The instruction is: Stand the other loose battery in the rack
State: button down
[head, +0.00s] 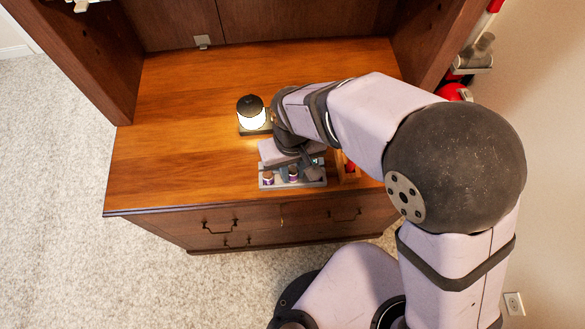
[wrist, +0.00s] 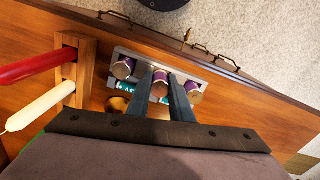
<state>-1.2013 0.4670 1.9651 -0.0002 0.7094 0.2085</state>
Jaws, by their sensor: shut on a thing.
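The grey rack (head: 280,185) stands near the dresser top's front edge; it also shows in the wrist view (wrist: 150,58). In the wrist view, my gripper (wrist: 163,80) is shut on a purple battery (wrist: 160,90) between its two dark fingers, at the middle of the rack. A purple battery (wrist: 123,67) stands upright in the rack to its left, and another (wrist: 194,93) to its right. In the head view, my gripper (head: 304,164) is over the rack and hides its right part. Whether the held battery's base touches the rack floor cannot be told.
A lit lantern (head: 251,112) stands behind the rack. A wooden holder (wrist: 88,65) with a red candle (wrist: 38,67) and a cream candle (wrist: 38,106) is close beside the rack. The left part of the dresser top (head: 165,150) is clear.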

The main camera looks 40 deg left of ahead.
dwell(0.9)
jog(key=c, duration=1.2)
grip_release()
jog(key=shift+p, duration=0.3)
jog(key=shift+r+p, duration=2.3)
jog(key=shift+r, duration=0.25)
jog(key=shift+w, duration=0.1)
